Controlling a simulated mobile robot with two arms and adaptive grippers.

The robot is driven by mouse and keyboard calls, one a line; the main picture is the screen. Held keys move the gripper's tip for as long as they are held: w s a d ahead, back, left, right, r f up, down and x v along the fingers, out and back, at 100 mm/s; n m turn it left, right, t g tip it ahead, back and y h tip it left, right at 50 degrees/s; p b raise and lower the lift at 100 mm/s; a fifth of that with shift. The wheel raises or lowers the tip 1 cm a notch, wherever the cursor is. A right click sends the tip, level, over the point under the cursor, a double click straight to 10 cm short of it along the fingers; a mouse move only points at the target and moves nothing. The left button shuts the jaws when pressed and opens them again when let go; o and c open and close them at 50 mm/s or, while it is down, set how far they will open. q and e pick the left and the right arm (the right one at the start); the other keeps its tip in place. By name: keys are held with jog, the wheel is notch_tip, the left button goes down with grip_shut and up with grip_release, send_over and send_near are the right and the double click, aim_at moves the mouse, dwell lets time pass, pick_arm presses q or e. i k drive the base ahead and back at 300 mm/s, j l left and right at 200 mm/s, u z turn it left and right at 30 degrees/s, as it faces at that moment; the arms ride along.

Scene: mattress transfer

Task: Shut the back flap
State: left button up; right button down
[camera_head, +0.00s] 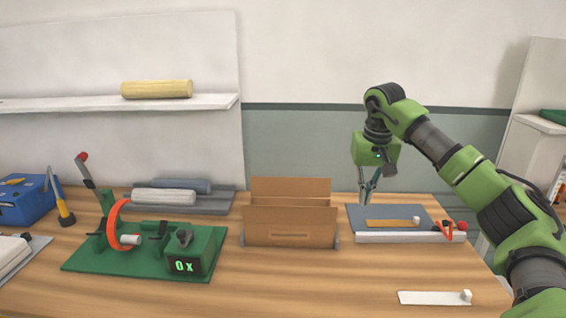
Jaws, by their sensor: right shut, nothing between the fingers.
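A brown cardboard box (290,227) stands in the middle of the wooden table, its long side with a slot facing me. Its back flap (291,188) stands up at the far side. A front panel or flap (290,212) shows below it, and the inside of the box is mostly hidden. My right gripper (367,201) hangs pointing down to the right of the box, above the left part of the grey mat. It is shut and holds nothing, apart from the flap. My left gripper is not in view.
A green fixture (150,262) with an orange ring and a display stands left of the box. Rolled items (163,197) lie on a grey tray behind it. The grey mat (375,213) lies right of the box. A white strip (428,298) lies at front right. The front middle table is clear.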

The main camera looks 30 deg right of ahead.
aim_at(315, 187)
jog(key=i, duration=1.25)
